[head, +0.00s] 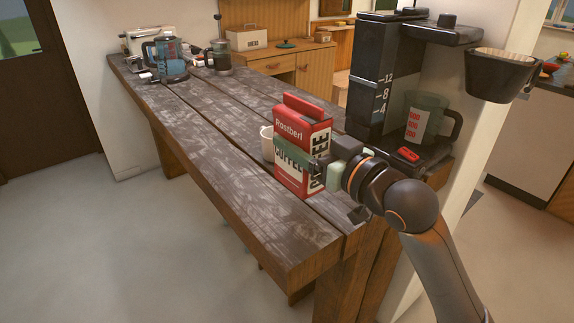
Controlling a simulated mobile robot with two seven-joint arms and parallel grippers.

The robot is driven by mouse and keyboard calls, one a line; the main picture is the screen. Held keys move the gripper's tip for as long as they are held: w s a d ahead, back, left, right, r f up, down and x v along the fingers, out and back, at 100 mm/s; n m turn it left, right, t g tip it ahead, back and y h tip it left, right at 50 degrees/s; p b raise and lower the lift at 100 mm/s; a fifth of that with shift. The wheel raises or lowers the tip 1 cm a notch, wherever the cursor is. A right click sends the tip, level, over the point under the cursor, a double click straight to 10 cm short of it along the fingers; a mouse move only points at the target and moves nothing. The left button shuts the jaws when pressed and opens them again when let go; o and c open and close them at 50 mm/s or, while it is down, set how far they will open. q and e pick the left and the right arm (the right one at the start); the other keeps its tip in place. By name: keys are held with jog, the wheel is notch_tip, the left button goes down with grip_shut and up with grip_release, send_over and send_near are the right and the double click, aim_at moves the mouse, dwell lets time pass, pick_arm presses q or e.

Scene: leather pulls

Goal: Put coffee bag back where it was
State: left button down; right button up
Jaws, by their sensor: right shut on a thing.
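The coffee bag (289,174) is red and white with a folded red top, and it is upright over the near right part of the dark plank table (215,155). My right gripper (314,163) reaches in from the right and is shut on the coffee bag. I cannot tell whether the bag's base touches the table. My left gripper is not in view.
A white cup (266,143) stands just behind the bag's left side. A tall black coffee maker (372,100) with a glass jug (424,122) stands to the right. A blue-tinted kettle (168,58) and a French press (220,58) stand at the far end. The table's left middle is clear.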

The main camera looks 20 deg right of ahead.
aim_at(314, 188)
jog(key=w+f, duration=0.1)
jog(key=a+f, duration=0.1)
jog(key=shift+w+a+f, duration=0.2)
jog(key=shift+w+f, duration=0.15)
jog(key=shift+w, duration=0.05)
jog(key=f, duration=0.3)
jog(key=shift+w+a+f+b, duration=0.2)
jog(key=shift+w+a+b, duration=0.1)
jog(key=shift+w+b, duration=0.05)
jog(key=shift+f, duration=0.3)
jog(key=o, duration=1.5)
jog(key=shift+f, duration=0.15)
jog(key=b+v, duration=0.1)
jog(key=v, duration=0.8)
jog(key=shift+w, duration=0.1)
jog(key=p, duration=0.1)
jog(key=s+p, duration=0.1)
jog(key=p, duration=0.1)
jog(key=shift+s+d+r, duration=0.3)
jog(key=shift+s+r, duration=0.05)
jog(key=shift+s, duration=0.05)
jog(key=shift+s+d+f+p, duration=0.15)
jog(key=shift+s+d+p, duration=0.1)
jog(key=shift+s+p, duration=0.6)
